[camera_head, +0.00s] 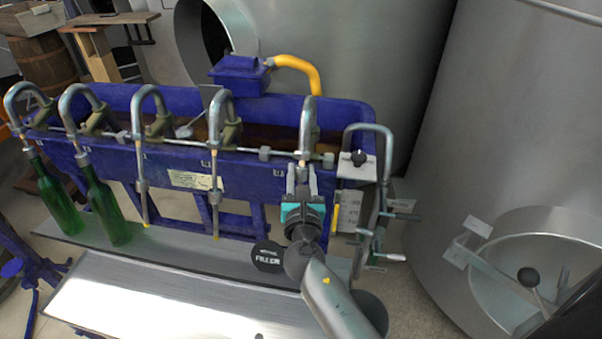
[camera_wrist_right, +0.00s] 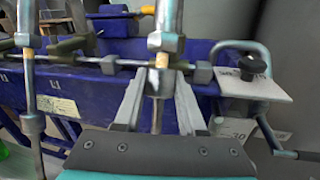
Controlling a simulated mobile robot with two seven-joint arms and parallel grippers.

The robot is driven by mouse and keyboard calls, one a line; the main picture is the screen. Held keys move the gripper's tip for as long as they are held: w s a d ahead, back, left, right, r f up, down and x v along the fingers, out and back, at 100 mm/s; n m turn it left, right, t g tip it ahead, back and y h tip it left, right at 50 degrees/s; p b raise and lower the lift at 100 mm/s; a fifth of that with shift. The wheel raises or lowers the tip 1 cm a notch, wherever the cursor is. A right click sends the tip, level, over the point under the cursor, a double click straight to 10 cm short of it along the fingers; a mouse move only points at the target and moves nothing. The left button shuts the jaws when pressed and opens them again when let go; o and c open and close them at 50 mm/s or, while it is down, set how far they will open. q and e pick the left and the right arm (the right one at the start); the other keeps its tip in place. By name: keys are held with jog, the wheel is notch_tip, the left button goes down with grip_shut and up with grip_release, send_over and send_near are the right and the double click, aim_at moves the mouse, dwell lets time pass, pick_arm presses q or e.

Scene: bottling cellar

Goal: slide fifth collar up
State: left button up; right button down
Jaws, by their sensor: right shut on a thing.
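The blue filler has a row of curved metal spouts. The fifth spout (camera_head: 308,112) is the rightmost of the row, and its tube also shows in the right wrist view (camera_wrist_right: 162,60). My right gripper (camera_head: 302,172) is at its lower part, with its two fingers on either side of it in the wrist view (camera_wrist_right: 160,105). The gripper is shut on the fifth collar, which is mostly hidden between the fingers. My left gripper is not in view.
Two green bottles (camera_head: 63,200) (camera_head: 105,205) stand under the two leftmost spouts. A bent metal pipe with a black knob (camera_head: 359,158) is close on the right. A metal shelf (camera_head: 180,250) runs below. Large steel tanks (camera_head: 520,120) stand behind and right.

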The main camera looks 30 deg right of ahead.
jog(key=shift+w+r, duration=0.15)
jog(key=shift+r, duration=0.25)
jog(key=c, duration=0.9)
grip_release()
jog(key=o, duration=0.4)
jog(key=shift+f, duration=0.15)
jog(key=shift+s+a+f, duration=0.1)
jog(key=shift+s, duration=0.2)
jog(key=b+v, duration=0.1)
jog(key=v, duration=1.3)
jog(key=shift+s+a, duration=0.15)
jog(key=shift+s, duration=0.15)
